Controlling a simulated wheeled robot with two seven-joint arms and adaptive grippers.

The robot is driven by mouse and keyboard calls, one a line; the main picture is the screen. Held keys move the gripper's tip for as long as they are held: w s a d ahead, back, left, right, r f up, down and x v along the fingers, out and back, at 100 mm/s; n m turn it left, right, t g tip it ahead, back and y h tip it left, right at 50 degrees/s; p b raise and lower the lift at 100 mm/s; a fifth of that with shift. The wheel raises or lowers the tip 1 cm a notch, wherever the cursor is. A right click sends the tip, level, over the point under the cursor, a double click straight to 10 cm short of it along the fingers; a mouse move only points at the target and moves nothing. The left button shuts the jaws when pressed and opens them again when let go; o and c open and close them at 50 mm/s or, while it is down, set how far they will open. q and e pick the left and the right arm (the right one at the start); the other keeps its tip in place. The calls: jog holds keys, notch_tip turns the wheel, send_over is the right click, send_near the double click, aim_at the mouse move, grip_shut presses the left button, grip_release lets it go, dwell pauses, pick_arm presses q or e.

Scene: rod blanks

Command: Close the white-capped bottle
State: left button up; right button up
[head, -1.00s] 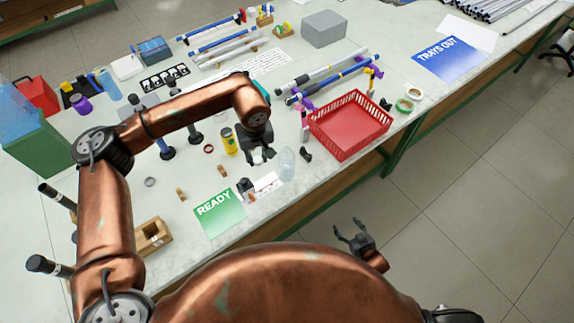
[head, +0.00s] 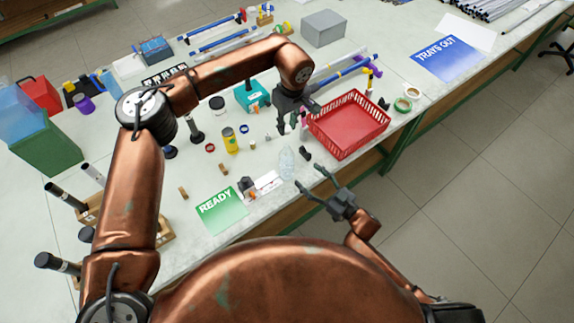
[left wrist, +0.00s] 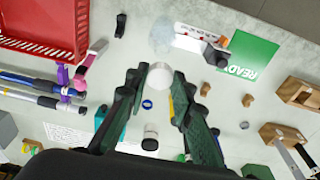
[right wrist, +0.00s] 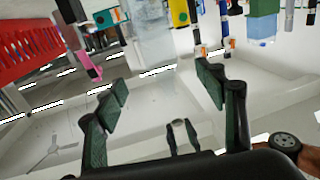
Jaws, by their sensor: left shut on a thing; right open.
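The clear bottle (head: 287,163) stands upright near the front edge of the table. It also shows, faint, in the left wrist view (left wrist: 162,35) and large in the right wrist view (right wrist: 153,38). My left gripper (head: 288,127) is above the table, behind the bottle and apart from it.
A red basket (head: 348,127) stands right of the bottle, with a small black object (head: 305,153) between them. A green READY card (head: 221,211) and a white label strip (head: 265,184) lie to the left. A yellow-labelled jar (head: 230,140) stands farther back.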

aim_at(293, 162)
jog(key=x, duration=1.2)
jog(key=shift+c, duration=0.2)
jog(key=shift+d, duration=0.1)
grip_shut()
pick_arm(q)
jog(key=shift+f, duration=2.5)
